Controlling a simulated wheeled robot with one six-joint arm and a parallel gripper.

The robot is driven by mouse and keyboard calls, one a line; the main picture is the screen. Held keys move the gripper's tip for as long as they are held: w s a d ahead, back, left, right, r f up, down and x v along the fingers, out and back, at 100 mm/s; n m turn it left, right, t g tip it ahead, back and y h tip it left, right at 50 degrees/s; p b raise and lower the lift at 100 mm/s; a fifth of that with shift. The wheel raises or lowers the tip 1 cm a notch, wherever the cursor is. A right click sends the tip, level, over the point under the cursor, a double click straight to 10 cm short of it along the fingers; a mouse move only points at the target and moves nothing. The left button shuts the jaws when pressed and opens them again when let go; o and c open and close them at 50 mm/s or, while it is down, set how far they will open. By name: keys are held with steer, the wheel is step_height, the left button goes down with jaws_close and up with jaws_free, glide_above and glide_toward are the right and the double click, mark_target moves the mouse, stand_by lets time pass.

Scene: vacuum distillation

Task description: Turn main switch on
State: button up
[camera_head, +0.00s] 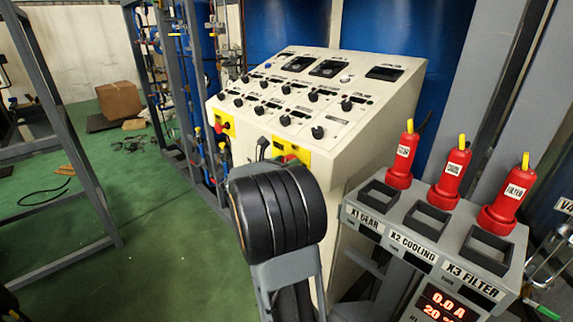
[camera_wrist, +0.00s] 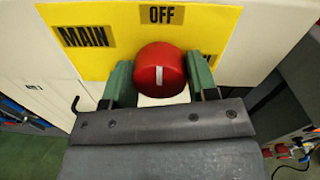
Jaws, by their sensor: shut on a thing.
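The main switch is a round red knob (camera_wrist: 160,66) with a white line on its face. It sits on a yellow plate (camera_wrist: 110,60) marked MAIN, with an OFF label above the knob. The white line stands nearly upright, its upper end towards OFF. My gripper (camera_wrist: 160,77) has one green finger on each side of the knob, shut on it. In the head view the yellow plate (camera_head: 308,157) is on the console's lower front, and my arm hides much of the knob and the gripper.
The sloped cream console (camera_head: 330,90) carries several black knobs and dark displays. A second red knob (camera_head: 226,127) is on its left. At the right, a grey rack (camera_head: 392,222) holds red-and-yellow plugs. Green floor (camera_head: 140,220) lies open to the left, beside a metal frame (camera_head: 75,150).

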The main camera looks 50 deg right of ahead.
steer(key=shift+f, duration=0.1)
steer(key=m+b, duration=0.1)
steer(key=b, duration=0.1)
steer(key=m+b, duration=0.1)
steer(key=b, duration=0.1)
steer(key=shift+f+m, duration=0.25)
steer(key=shift+m, duration=0.05)
steer(key=m+b, duration=0.6)
steer(key=b, duration=0.2)
steer(key=shift+s+f+b, duration=0.1)
steer(key=shift+f+b, duration=0.05)
steer(key=shift+b, duration=0.2)
steer(key=m+b, duration=0.5)
steer(key=shift+b, duration=0.35)
steer(key=m+b, duration=0.4)
steer(key=shift+m+g+b, duration=0.3)
steer(key=shift+r, duration=0.2)
steer(key=o, duration=0.9)
steer(key=shift+r, duration=0.1)
steer(key=shift+o, duration=0.2)
steer(key=shift+a, duration=0.15)
